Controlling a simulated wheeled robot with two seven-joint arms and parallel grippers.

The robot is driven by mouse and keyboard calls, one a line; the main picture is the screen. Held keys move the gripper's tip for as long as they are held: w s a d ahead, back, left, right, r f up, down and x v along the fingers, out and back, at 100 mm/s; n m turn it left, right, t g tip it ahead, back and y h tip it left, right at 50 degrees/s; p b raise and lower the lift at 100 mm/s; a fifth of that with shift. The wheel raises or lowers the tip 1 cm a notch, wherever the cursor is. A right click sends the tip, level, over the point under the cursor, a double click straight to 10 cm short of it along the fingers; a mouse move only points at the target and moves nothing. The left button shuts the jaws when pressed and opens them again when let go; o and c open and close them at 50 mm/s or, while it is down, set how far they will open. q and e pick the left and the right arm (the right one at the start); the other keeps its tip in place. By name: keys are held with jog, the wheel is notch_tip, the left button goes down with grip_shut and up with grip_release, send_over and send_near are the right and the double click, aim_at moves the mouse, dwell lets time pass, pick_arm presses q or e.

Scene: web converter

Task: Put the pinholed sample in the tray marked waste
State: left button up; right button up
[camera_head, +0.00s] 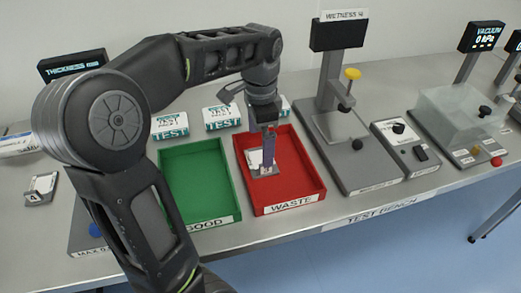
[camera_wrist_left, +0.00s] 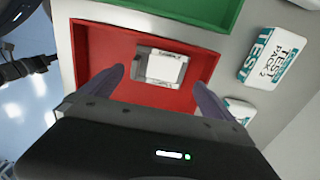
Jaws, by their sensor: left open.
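A pale sample in a grey frame (camera_head: 256,163) lies in the red tray marked WASTE (camera_head: 306,172). In the left wrist view the sample (camera_wrist_left: 163,67) lies flat on the floor of the red tray (camera_wrist_left: 103,45); any pinhole is too small to make out. My left gripper (camera_head: 268,170) points down into this tray. In the left wrist view its two fingers (camera_wrist_left: 160,85) are spread apart, with the sample showing in the gap beyond them and not gripped. My right gripper is not seen.
The green GOOD tray (camera_head: 196,180) stands empty to the left. Another small sample piece (camera_head: 41,188) with a letter label lies at far left. Test pack boxes (camera_head: 222,117) stand behind the trays. The WETNESS stand (camera_head: 337,130) is close on the right.

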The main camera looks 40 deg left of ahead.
aim_at(261, 161)
pick_arm(q)
notch_tip(261, 161, up, 7)
jog(key=p, duration=0.2)
jog(key=shift+p, duration=0.4)
